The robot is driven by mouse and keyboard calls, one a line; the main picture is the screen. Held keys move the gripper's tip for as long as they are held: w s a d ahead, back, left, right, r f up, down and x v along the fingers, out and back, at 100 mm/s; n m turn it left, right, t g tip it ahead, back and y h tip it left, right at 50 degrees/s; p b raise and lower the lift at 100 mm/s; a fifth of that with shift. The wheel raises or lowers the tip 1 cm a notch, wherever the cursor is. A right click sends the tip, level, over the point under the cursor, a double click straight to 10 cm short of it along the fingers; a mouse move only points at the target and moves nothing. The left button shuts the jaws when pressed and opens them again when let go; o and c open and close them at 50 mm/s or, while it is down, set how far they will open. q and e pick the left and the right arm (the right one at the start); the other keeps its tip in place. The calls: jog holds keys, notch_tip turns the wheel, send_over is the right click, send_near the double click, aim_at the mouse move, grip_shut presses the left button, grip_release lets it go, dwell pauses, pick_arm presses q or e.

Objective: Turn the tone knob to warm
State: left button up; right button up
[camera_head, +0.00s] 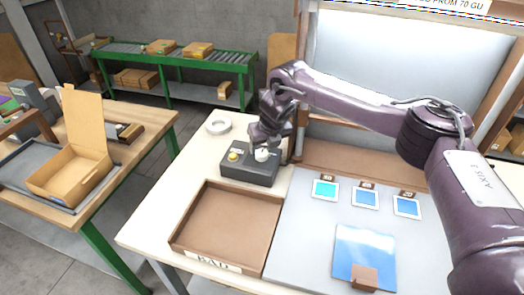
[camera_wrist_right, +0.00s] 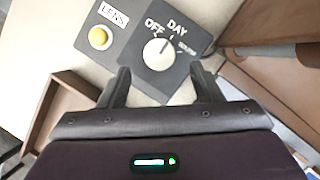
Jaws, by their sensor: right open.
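The dark control box (camera_head: 247,174) stands on the pale table in the head view. Its white tone knob (camera_head: 262,155) also shows in the right wrist view (camera_wrist_right: 157,55), with OFF, DAY and a third, blurred label around it. The dark mark on the knob points up and right, roughly toward DAY. My right gripper (camera_head: 266,143) is over the knob. In the right wrist view its two fingers (camera_wrist_right: 161,76) are apart, with the knob just beyond and between their tips; contact cannot be told. My left gripper is not in view.
A yellow button (camera_wrist_right: 99,38) sits on the box beside a LENS label. A brown tray (camera_head: 190,250) marked BAD lies in front of the box. A grey mat (camera_head: 300,240) with several blue sample tiles is to the right.

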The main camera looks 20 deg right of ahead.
aim_at(262, 153)
jog(key=x, duration=0.5)
jog(key=shift+p, duration=0.35)
jog(key=shift+s+r, duration=0.1)
jog(key=c, duration=1)
